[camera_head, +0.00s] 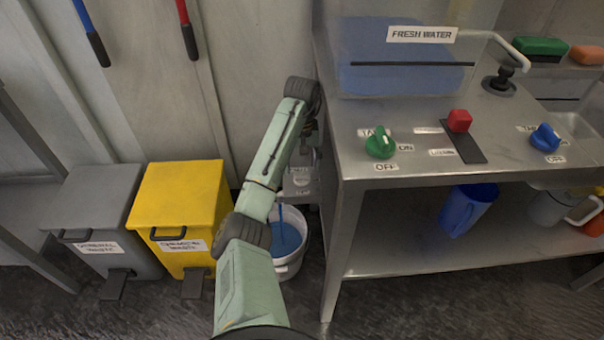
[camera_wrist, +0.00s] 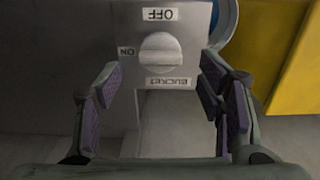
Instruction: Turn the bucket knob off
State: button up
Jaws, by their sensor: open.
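The bucket knob (camera_wrist: 161,54) is a pale round knob on a grey panel in the wrist view. Its labels appear inverted: OFF above it, ON to its left, BUCKET below. Which label it points to is hard to tell. My gripper (camera_wrist: 160,72) is open, with one dark-padded finger on each side of the panel and the knob between them; contact cannot be seen. In the head view the white bucket (camera_head: 291,268) stands on the floor, holding blue water, with a thin blue stream (camera_head: 281,216) above it.
A steel counter (camera_head: 400,226) stands close on the right, with a green knob (camera_head: 380,144), a red slider (camera_head: 459,121) and a blue knob (camera_head: 545,138). A yellow bin (camera_head: 180,195) and a grey bin (camera_head: 92,205) stand left of the bucket. A blue jug (camera_head: 468,208) sits on the lower shelf.

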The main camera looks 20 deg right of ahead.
aim_at(302, 173)
jog(key=shift+f, duration=1.7)
jog(key=shift+c, duration=0.4)
jog(key=c, duration=1.1)
